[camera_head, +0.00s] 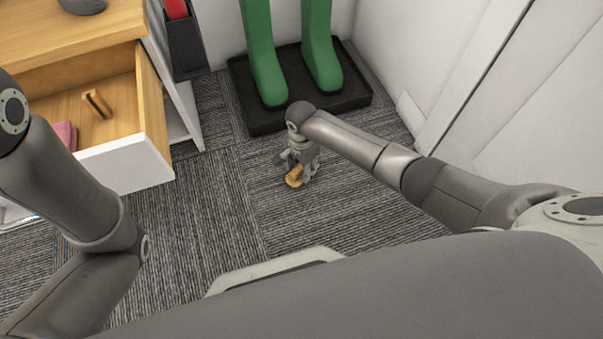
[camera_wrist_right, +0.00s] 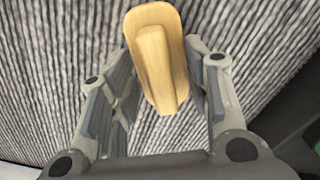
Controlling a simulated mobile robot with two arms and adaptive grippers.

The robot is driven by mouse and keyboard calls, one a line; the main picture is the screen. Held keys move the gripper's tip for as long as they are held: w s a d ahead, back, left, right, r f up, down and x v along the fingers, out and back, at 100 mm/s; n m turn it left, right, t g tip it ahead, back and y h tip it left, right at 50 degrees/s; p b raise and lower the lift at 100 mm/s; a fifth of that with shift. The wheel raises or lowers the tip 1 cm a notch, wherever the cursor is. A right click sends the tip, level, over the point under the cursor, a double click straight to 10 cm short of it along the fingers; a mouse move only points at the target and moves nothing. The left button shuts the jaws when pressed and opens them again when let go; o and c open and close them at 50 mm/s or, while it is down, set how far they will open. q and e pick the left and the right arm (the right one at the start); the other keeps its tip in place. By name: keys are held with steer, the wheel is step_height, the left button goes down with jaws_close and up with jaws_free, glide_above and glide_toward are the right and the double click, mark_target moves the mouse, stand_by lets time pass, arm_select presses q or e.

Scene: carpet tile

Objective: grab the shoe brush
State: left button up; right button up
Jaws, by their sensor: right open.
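The shoe brush (camera_head: 294,178) is a light wooden piece on the grey carpet, partly hidden by my right gripper (camera_head: 298,168) in the head view. In the right wrist view the brush (camera_wrist_right: 153,62) shows as a rounded wooden plate with a raised bar along its middle. My right gripper is open, pointing down, with one finger on each side of the brush. Gaps show between the fingers and much of the wood; I cannot tell whether they touch it. My left arm shows at the left, but its gripper is out of view.
Green boots (camera_head: 262,60) stand on a black tray (camera_head: 268,118) behind the gripper. An open drawer (camera_head: 125,163) at the left holds a small wooden block (camera_head: 97,104) and a pink item (camera_head: 65,134). A white wall stands at right. Carpet around the brush is clear.

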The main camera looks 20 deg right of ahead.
jaws_close()
stand_by(0.4)
